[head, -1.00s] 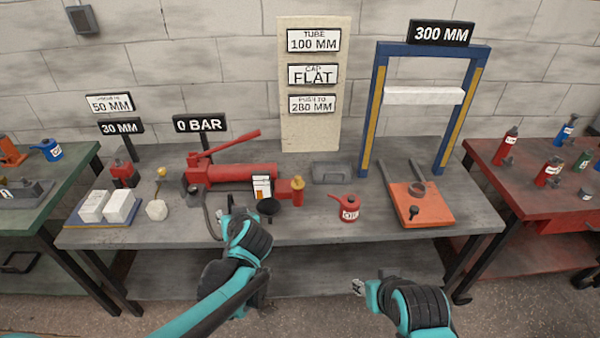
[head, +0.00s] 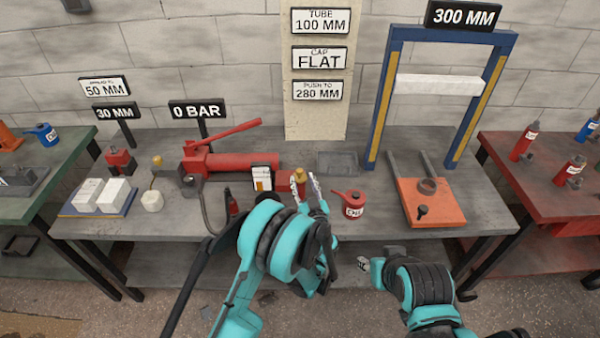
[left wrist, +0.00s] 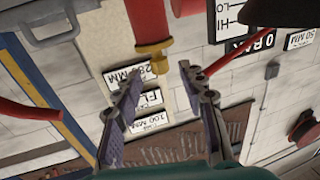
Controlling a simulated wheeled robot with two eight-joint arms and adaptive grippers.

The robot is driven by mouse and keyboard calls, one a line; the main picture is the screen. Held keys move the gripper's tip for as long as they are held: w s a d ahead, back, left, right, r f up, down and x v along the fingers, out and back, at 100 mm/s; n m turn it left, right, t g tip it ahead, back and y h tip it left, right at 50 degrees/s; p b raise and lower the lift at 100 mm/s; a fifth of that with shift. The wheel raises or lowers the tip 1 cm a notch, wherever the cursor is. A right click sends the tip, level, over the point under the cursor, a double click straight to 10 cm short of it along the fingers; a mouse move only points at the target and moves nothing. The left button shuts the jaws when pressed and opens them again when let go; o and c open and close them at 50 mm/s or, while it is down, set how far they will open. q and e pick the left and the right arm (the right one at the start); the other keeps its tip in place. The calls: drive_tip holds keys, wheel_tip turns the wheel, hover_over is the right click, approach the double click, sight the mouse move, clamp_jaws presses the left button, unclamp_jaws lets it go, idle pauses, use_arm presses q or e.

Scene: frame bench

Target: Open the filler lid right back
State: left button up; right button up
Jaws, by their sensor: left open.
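The red pump (head: 228,163) lies on the grey bench, with a small upright red neck under a brass cap (head: 299,175) at its right end. I take this cap for the filler lid; it looks closed. In the left wrist view, which is upside down, the brass cap (left wrist: 153,52) shows just beyond and between the fingertips, apart from them. My left gripper (head: 320,197) is open and empty, just right of the neck. The left wrist view shows its two spread fingers (left wrist: 157,78). My right gripper (head: 362,264) hangs in front of the bench; its fingers are too small to read.
A red oil can (head: 352,204) stands close right of my left gripper. A white level card (head: 263,178) stands left of the neck. A blue press frame (head: 382,95) and orange plate (head: 432,203) are further right. A black round part (left wrist: 280,12) hangs at the wrist view's top right.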

sight(300, 174)
use_arm(q)
drive_tip(key=b+x, duration=0.1)
drive_tip(key=x, duration=0.4)
clamp_jaws()
